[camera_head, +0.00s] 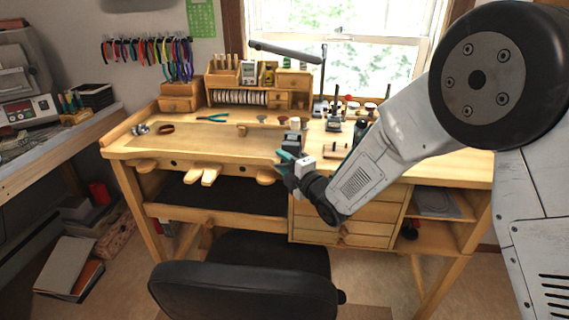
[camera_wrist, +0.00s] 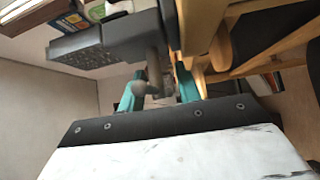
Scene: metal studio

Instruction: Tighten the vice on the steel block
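The grey vice (camera_head: 293,138) is at the front edge of the wooden workbench, partly behind my gripper. A small light grey piece at its top may be the steel block (camera_head: 295,123), but it is too small to be sure. In the wrist view, the dark vice body (camera_wrist: 95,45) is close ahead, with its screw and a ball-ended handle (camera_wrist: 139,88) towards me. My gripper (camera_wrist: 160,84) has teal fingers that stand apart, one on each side of the handle area. I see no clear grip on the handle, and contact is not clear. My gripper (camera_head: 284,162) is at the bench front.
The workbench (camera_head: 225,145) holds blue pliers (camera_head: 212,118), a small bowl (camera_head: 140,129) and a wooden organiser (camera_head: 250,85). Wooden pegs (camera_head: 205,175) jut from its front. A black chair (camera_head: 245,290) stands before it. The left bench top is mostly clear.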

